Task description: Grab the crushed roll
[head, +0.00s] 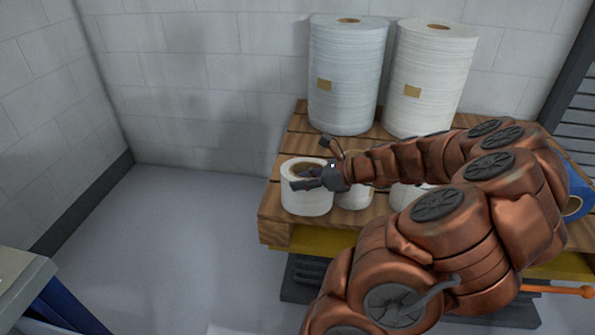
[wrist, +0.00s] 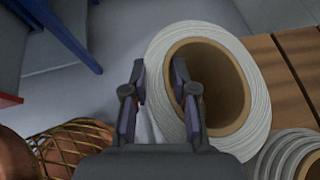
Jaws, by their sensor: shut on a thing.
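A short white roll (head: 305,203) with a brown core stands at the left front corner of the wooden pallet (head: 272,212). It also shows in the wrist view (wrist: 260,108), where its outline and core look oval; I cannot tell how much of this is crushing and how much is the viewing angle. My gripper (head: 301,178) is shut on the roll's wall. In the wrist view my gripper (wrist: 159,68) has one finger inside the core and the other outside the roll. I cannot tell whether the roll is lifted.
A second short roll (head: 356,196) stands close to the right, and another (head: 403,195) is mostly hidden by my arm. Two tall rolls (head: 345,75) (head: 432,78) stand behind. A table corner (head: 25,275) is at lower left. The floor left of the pallet is clear.

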